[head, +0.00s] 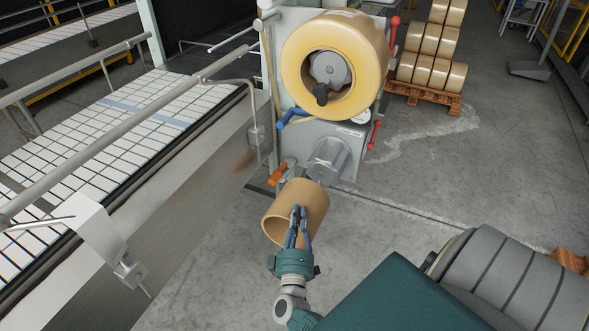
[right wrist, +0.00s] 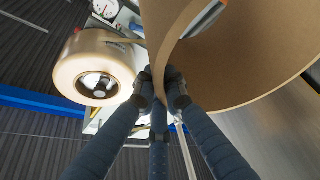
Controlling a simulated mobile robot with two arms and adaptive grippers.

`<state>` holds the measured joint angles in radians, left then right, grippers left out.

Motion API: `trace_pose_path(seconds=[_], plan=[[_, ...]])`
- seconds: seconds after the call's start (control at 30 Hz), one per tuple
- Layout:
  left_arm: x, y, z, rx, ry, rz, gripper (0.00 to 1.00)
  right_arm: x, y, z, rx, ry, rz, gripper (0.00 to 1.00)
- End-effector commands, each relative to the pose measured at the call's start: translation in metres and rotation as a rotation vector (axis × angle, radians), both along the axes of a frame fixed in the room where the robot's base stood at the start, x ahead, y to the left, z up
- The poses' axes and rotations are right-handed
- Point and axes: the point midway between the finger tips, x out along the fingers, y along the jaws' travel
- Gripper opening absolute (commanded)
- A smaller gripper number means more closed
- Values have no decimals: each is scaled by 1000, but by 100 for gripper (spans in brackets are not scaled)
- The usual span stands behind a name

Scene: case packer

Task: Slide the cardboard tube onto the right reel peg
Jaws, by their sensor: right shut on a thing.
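The cardboard tube (head: 280,209) is a wide brown open cylinder in the head view. My right gripper (head: 299,213) is shut on its wall, near the right side. In the right wrist view the gripper (right wrist: 163,82) pinches the rim of the tube (right wrist: 225,75) with its fingers. The lower grey reel peg (head: 328,161) sticks out of the machine, bare, just beyond the tube and a little to its right. The tube appears apart from the peg, but the gap is hard to judge. My left gripper is not in view.
A large tape roll (head: 362,68) sits on the upper reel above the peg; it also shows in the right wrist view (right wrist: 85,65). An orange handle (head: 280,174) and a blue lever (head: 291,117) stand near the peg. A tiled conveyor (head: 110,125) with rails runs along the left.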

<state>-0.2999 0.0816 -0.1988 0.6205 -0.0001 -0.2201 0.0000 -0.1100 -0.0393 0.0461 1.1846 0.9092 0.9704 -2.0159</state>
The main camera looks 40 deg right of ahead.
Motion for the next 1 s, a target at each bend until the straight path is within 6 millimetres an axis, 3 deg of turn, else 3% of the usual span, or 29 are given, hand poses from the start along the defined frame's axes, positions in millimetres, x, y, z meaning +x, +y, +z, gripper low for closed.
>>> trace_pose_path(seconds=[0.6,1.0], plan=[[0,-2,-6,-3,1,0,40,19,-47,-2,-10,-6,-2,0],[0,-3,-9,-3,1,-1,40,25,-64,-3,-11,-6,-3,0]])
